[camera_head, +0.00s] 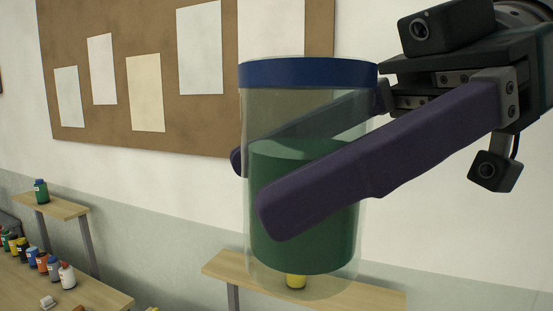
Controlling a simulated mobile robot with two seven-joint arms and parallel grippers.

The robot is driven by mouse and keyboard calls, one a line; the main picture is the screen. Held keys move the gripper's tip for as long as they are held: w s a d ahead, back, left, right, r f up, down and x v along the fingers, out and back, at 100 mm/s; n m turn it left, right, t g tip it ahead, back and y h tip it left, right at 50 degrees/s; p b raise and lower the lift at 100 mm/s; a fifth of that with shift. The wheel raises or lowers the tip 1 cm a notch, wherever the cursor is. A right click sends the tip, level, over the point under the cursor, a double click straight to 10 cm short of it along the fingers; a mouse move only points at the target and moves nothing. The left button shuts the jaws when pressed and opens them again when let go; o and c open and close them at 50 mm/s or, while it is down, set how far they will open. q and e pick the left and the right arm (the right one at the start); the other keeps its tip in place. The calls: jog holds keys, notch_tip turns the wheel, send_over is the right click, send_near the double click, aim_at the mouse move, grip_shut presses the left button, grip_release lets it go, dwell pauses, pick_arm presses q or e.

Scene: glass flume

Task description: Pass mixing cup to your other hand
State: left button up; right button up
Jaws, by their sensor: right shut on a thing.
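The mixing cup (308,240) is a clear cylinder with a blue band at its rim and green content inside. It is upright in the middle of the head camera view, held up in the air. My right gripper (262,187) comes in from the right, with its two dark purple fingers on either side of the cup. One finger passes in front of the cup and the other behind it, partly seen through the clear wall. The gripper is shut on the cup. My left gripper is not in view.
A wooden table (95,296) at the lower left holds several small paint bottles (42,262). A small shelf (50,207) bears a green bottle (41,191). A corkboard (110,30) hangs on the wall.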

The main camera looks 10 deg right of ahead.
aim_at(375, 84)
jog(key=a+f+n+g, duration=0.1)
jog(key=w+n+g, duration=0.1)
jog(key=w+a+f+n+g+h, duration=0.1)
jog(key=g, duration=0.1)
jog(key=shift+w+a+f, duration=0.15)
jog(key=shift+a+f, duration=0.15)
jog(key=shift+f, duration=0.05)
jog(key=s+d+r+m+t, duration=0.1)
jog(key=d+r+m+t, duration=0.1)
jog(key=s+d+r+m+t, duration=0.1)
jog(key=d+r+m+t, duration=0.1)
jog(key=t, duration=0.1)
jog(key=s+d+r+m+t, duration=0.1)
jog(key=d+r+m+t, duration=0.1)
jog(key=t, duration=0.1)
jog(key=shift+s+r+m+y, duration=0.15)
jog(key=shift+s+m+y, duration=0.15)
jog(key=shift+s+y, duration=0.1)
jog(key=w+a+m+t+h, duration=0.2)
jog(key=w+a+m+t, duration=0.2)
jog(key=a, duration=0.4)
jog(key=shift+w+a+m+t, duration=0.35)
jog(key=shift+w+t, duration=0.25)
jog(key=shift+w, duration=0.25)
